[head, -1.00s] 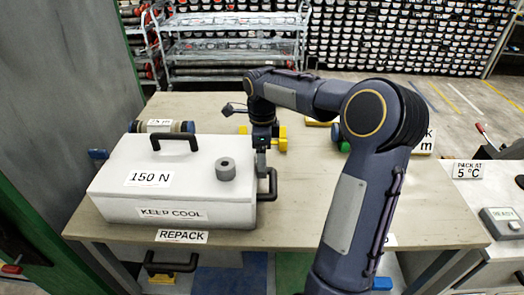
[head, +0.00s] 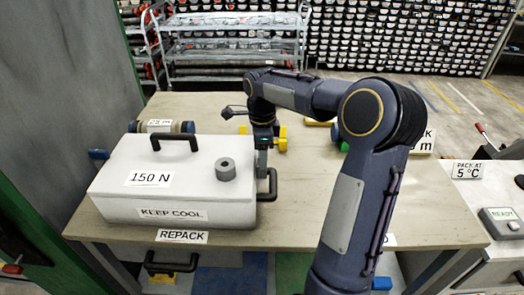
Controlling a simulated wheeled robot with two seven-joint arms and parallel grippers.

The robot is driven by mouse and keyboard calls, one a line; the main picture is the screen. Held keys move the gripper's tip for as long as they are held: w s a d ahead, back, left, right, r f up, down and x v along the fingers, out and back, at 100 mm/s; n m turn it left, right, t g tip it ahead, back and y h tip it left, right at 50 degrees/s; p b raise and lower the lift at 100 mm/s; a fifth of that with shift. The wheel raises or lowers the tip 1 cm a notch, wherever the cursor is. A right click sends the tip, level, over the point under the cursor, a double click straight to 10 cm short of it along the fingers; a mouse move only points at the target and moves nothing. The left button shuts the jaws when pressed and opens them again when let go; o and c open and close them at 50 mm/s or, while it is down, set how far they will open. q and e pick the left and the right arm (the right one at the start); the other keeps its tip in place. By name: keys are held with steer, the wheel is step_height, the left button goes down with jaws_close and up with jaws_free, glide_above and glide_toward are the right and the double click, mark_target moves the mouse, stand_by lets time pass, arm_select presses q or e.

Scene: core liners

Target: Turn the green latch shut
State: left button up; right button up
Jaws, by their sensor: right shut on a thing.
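A white case (head: 110,207) labelled "150 N" and "KEEP COOL" lies closed on the table, with a black handle (head: 175,137) and a grey ring-shaped weight (head: 225,169) on its lid. My right gripper (head: 262,160) points down at the case's right end, near its back corner, just above a black side handle (head: 271,186). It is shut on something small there. I cannot clearly make out the green latch; the gripper seems to cover it, so its angle cannot be told. My left gripper is not in view.
Yellow pieces (head: 281,140) show right behind the gripper. A blue piece (head: 98,154) sticks out at the case's left end, and a core piece (head: 158,126) lies behind the case.

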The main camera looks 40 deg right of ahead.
steer(key=n+p, duration=0.1)
steer(key=n, duration=0.3)
steer(key=shift+r, duration=0.1)
steer(key=n, duration=0.4)
steer(key=shift+n+p, duration=0.35)
steer(key=shift+n, duration=0.05)
steer(key=n, duration=0.4)
steer(key=shift+p, duration=0.4)
steer(key=shift+n, duration=1.8)
steer(key=o, duration=1)
